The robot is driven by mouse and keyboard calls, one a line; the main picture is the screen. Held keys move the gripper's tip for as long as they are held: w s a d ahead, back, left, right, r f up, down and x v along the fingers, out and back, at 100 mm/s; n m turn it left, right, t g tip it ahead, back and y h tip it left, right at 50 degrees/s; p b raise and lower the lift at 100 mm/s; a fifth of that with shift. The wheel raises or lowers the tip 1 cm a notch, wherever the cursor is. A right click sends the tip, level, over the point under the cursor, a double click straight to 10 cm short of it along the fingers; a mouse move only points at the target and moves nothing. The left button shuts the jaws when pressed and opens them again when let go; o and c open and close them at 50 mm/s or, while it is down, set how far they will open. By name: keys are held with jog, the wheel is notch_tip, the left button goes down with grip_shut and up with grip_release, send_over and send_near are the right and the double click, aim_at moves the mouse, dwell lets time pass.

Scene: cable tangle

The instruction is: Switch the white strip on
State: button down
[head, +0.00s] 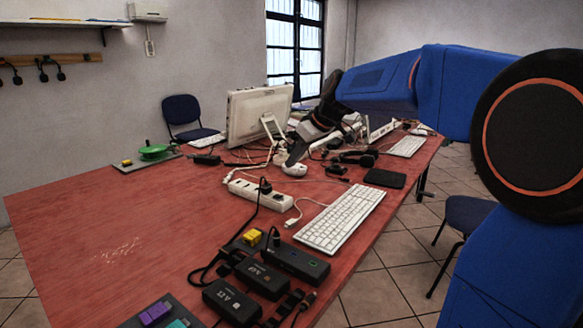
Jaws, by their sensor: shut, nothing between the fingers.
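A white power strip (245,191) lies on the red table, left of the keyboard. A black plug (265,185) with a black cable sits in it. The strip's switch is too small to tell, so I cannot see whether it is on or off. My gripper (292,160) comes in from the upper right and points down, beyond the strip and to its upper right. It is shut and empty, apart from the strip. Its tip is close to a white rounded object (295,169) on the table.
A white keyboard (341,217) lies to the right of the strip. A monitor (259,116) stands behind, with tangled cables around it. Black adapters (262,279) and a yellow block (252,237) lie in front.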

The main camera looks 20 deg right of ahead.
send_over(277, 195)
jog(key=s+d, duration=0.1)
jog(key=s, duration=0.1)
jog(key=f, duration=0.6)
jog(key=shift+d+f, duration=0.15)
jog(key=shift+d, duration=0.05)
notch_tip(277, 195, down, 3)
jog(key=shift+w+f, duration=0.1)
jog(key=shift+d+f, duration=0.1)
jog(key=shift+f, duration=0.55)
